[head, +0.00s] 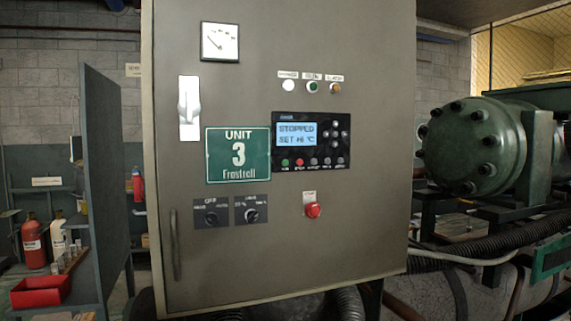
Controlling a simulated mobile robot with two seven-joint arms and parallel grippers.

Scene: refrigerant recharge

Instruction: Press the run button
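A grey control cabinet (360,240) fills the middle of the head view, with its door shut. A black controller panel (344,117) on the door has a lit blue display (296,133) reading "STOPPED" and a second line that looks like a set temperature. Below the display is a row of small buttons. A green button (285,162) is at the left end, and a red button (299,162) is beside it. Their labels are too small to read surely. Neither of my grippers is in view, and nothing covers the panel.
A red mushroom button (313,210) sits below the panel, and two rotary knobs (211,218) (251,215) are lower left. A door handle (175,245) is at the left edge. A green compressor (475,145) stands right, and shelves with a red tray (40,291) stand left.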

